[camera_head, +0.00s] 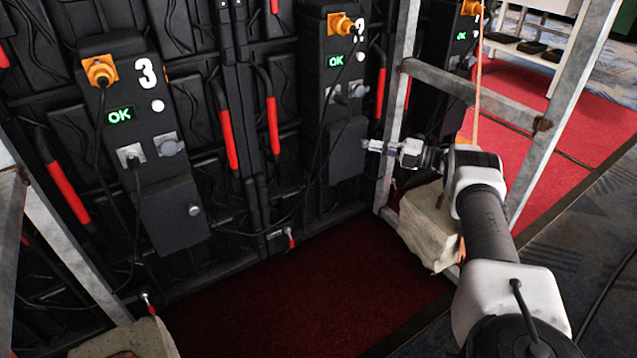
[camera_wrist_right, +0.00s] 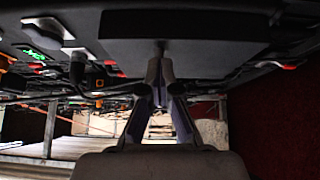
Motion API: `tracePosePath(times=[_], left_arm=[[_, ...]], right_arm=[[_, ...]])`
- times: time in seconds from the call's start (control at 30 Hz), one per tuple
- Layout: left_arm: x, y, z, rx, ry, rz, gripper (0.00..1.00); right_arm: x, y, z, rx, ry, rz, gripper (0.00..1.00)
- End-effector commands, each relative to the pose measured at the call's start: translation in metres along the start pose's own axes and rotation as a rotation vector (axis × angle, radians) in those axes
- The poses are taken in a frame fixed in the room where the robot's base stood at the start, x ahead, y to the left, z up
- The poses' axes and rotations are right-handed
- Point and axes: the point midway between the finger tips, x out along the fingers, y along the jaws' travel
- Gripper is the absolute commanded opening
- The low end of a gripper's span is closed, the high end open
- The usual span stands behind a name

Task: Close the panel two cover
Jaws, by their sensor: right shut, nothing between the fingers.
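Panel two (camera_head: 337,82) is a tall dark box with an orange plug on top, a partly hidden white number and a green OK display. Its cover (camera_head: 347,155) is the dark flat plate on the lower part; it looks flat or nearly flat against the box, and I cannot tell if it is fully shut. My right gripper (camera_head: 369,146) is shut and empty, its tips at the cover's right edge; I cannot tell if they touch it. In the right wrist view the closed fingers (camera_wrist_right: 159,70) point at a dark surface close ahead. My left gripper is not in view.
Panel three (camera_head: 130,125) stands left with its lower cover (camera_head: 175,215) flat. Metal frame posts (camera_head: 397,95) stand close to my right arm. A pale sandbag (camera_head: 430,225) lies under the arm. The red carpet (camera_head: 310,285) before the wall is clear.

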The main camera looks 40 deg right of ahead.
Motion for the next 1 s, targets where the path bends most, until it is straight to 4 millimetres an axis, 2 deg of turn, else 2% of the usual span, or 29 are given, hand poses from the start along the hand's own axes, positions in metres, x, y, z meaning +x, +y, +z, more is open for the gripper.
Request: tracePosePath(times=[0.23, 0.37, 0.47, 0.7, 0.8, 0.9, 1.0], left_arm=[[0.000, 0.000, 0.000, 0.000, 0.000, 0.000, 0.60], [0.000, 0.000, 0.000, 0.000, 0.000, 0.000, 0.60], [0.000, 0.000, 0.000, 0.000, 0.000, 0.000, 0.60], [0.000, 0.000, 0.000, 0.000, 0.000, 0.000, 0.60], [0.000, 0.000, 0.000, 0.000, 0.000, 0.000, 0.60], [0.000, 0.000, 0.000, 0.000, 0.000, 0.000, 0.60], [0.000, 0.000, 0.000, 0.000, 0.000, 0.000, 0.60]], right_arm=[[0.004, 0.001, -0.001, -0.001, 0.002, 0.002, 0.00], [-0.003, 0.001, 0.000, -0.001, 0.001, 0.002, 0.00], [-0.020, 0.001, 0.000, 0.000, -0.001, 0.003, 0.00], [-0.084, 0.000, 0.001, -0.001, -0.004, 0.000, 0.00], [-0.105, -0.001, 0.000, 0.000, -0.003, -0.001, 0.00], [-0.117, 0.000, 0.000, -0.001, -0.003, 0.000, 0.00], [-0.122, 0.000, 0.000, -0.001, -0.001, 0.002, 0.00]])
